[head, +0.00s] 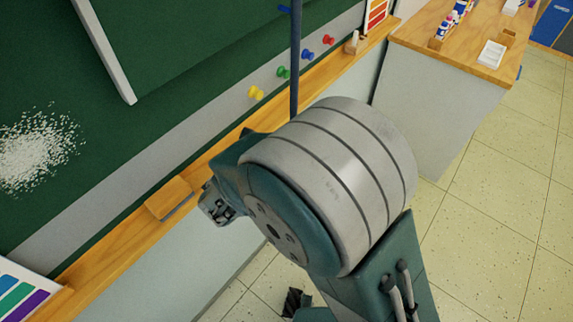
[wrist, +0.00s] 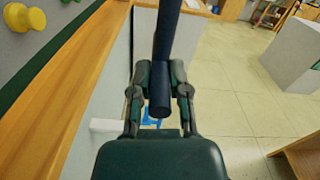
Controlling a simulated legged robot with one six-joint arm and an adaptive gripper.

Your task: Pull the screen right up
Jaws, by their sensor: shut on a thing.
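A dark blue rod (head: 295,60) hangs upright in front of the green board in the head view. Its lower part is hidden behind my arm. In the wrist view the rod (wrist: 167,35) comes down from the top, and its lower end sits between the fingers of my gripper (wrist: 160,75). My gripper is shut on the rod near that end. A panel with a pale edge (head: 105,52) shows at the upper left of the head view; I cannot tell whether it is the screen. What the rod joins at its top is out of view.
A wooden ledge (head: 125,245) runs under the green board (head: 120,130) and carries an eraser (head: 168,198). Several coloured pins (head: 256,92) sit on the grey strip. A wood-topped cabinet (head: 418,38) stands at the right. The tiled floor (head: 500,190) is clear there.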

